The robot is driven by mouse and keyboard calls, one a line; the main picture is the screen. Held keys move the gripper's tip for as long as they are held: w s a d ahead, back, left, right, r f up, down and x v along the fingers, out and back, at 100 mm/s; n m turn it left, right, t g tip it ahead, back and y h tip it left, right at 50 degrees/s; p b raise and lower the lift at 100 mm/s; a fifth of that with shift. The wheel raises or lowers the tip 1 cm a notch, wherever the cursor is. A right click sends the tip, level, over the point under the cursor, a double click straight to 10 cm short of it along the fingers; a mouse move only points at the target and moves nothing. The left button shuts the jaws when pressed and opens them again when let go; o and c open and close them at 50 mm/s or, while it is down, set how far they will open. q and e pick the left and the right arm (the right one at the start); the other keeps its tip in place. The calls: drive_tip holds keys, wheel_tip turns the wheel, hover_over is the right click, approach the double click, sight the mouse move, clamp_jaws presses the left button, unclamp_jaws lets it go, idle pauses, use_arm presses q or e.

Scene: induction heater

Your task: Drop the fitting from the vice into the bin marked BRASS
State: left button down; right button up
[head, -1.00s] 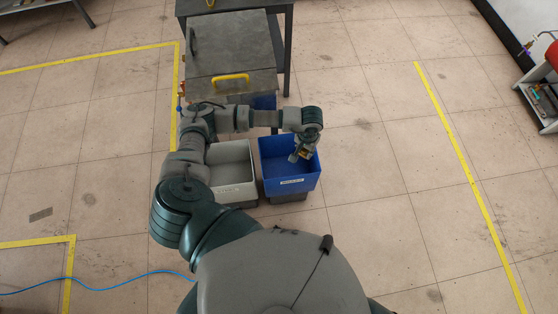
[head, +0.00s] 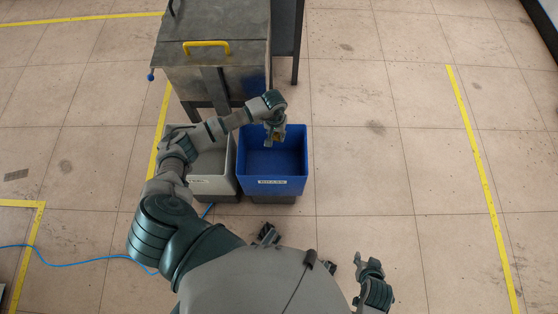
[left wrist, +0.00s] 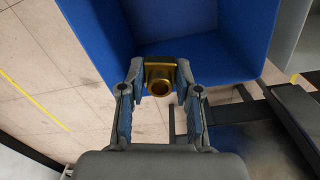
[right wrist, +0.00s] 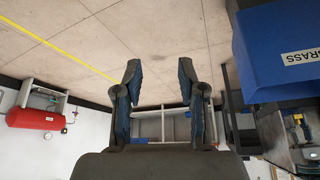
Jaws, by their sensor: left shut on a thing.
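The brass fitting (left wrist: 160,78) is a short gold-coloured hollow piece. My left gripper (left wrist: 158,77) is shut on it, one finger on each side. In the head view, my left gripper (head: 274,134) appears over the back part of the blue bin's opening; its height above the rim is hard to tell. The blue bin (head: 298,157) looks empty where visible. Its label reads BRASS in the right wrist view, where the bin (right wrist: 268,68) is at the upper right. My right gripper (right wrist: 159,72) is open and empty, and is also at the lower right in the head view (head: 364,264).
A grey bin (head: 220,187) stands directly left of the blue bin, partly under my left arm. A metal cabinet with a yellow handle (head: 206,46) stands behind them. Open floor (head: 375,150) lies to the right. A blue cable (head: 85,262) runs along the left floor.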

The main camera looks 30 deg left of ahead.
use_arm(q)
drive_tip(key=shift+a+f, duration=0.15)
drive_tip(key=shift+f, duration=0.65)
drive_tip(key=shift+a+f+b, duration=0.15)
drive_tip(key=shift+a+b, duration=0.05)
drive_tip(key=shift+b, duration=0.15)
wheel_tip(320, 180, down, 6)
drive_tip(key=a+b, duration=0.1)
drive_tip(key=b, duration=0.1)
drive_tip(key=shift+a+b, duration=0.2)
drive_tip(key=shift+b, duration=0.1)
drive_tip(key=c, duration=1)
unclamp_jaws()
drive_tip(key=shift+o, duration=1.4)
drive_tip(key=shift+d, duration=0.15)
drive_tip(key=r, duration=1.2)
drive_tip(key=shift+d+r, duration=0.2)
drive_tip(key=shift+d, duration=0.15)
use_arm(e)
drive_tip(key=w+a+r+t+y, duration=0.1)
drive_tip(key=w+a+r+t, duration=0.2)
drive_tip(key=w+r+t, duration=0.3)
drive_tip(key=shift+w+a+r+y, duration=0.2)
drive_tip(key=shift+w+a+y, duration=0.1)
drive_tip(key=shift+w, duration=0.8)
